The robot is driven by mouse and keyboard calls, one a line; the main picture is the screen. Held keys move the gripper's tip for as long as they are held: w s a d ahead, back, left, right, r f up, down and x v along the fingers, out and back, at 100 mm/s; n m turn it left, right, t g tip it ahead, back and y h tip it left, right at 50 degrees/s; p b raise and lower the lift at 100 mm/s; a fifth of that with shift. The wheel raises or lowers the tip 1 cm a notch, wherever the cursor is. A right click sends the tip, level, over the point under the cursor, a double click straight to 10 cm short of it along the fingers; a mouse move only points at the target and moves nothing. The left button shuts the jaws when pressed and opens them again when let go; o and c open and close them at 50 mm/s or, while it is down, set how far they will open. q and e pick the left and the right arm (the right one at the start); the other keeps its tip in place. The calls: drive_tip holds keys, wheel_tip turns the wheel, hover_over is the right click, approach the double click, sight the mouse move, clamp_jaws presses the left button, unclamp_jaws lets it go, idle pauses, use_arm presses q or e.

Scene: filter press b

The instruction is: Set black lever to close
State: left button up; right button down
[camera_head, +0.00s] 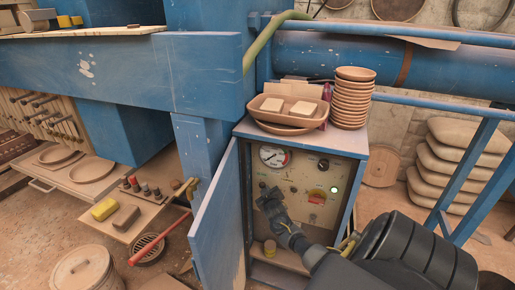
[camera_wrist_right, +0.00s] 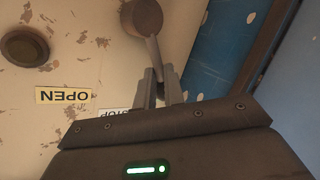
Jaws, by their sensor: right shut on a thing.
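The control panel (camera_head: 295,180) sits in a blue cabinet with its door open. My right gripper (camera_head: 266,193) reaches the panel's left part, below the gauge, and covers the black lever in the head view. In the right wrist view, the lever (camera_wrist_right: 153,50) shows as a thin shaft running from a round dark hub (camera_wrist_right: 141,17) to between the fingers. My right gripper (camera_wrist_right: 161,88) is shut on that shaft. An OPEN label (camera_wrist_right: 62,95) and a partly hidden STOP label (camera_wrist_right: 116,113) appear upside down nearby. My left gripper is not in view.
The open blue door (camera_head: 217,225) stands just left of the gripper. A dark round knob (camera_wrist_right: 25,46) is beside the lever. Stacked bowls (camera_head: 352,98) stand on the cabinet.

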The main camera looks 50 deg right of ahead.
drive_tip(key=shift+w+r, duration=0.35)
drive_tip(key=shift+r, duration=0.3)
drive_tip(key=c, duration=1.3)
unclamp_jaws()
drive_tip(key=shift+f, duration=0.1)
drive_tip(key=shift+c, duration=0.2)
drive_tip(key=shift+o, duration=0.2)
drive_tip(key=shift+a, duration=0.2)
drive_tip(key=shift+s+f, duration=0.1)
drive_tip(key=shift+s, duration=0.1)
drive_tip(key=v, duration=1)
drive_tip(key=shift+s+a, duration=0.15)
drive_tip(key=shift+a, duration=0.15)
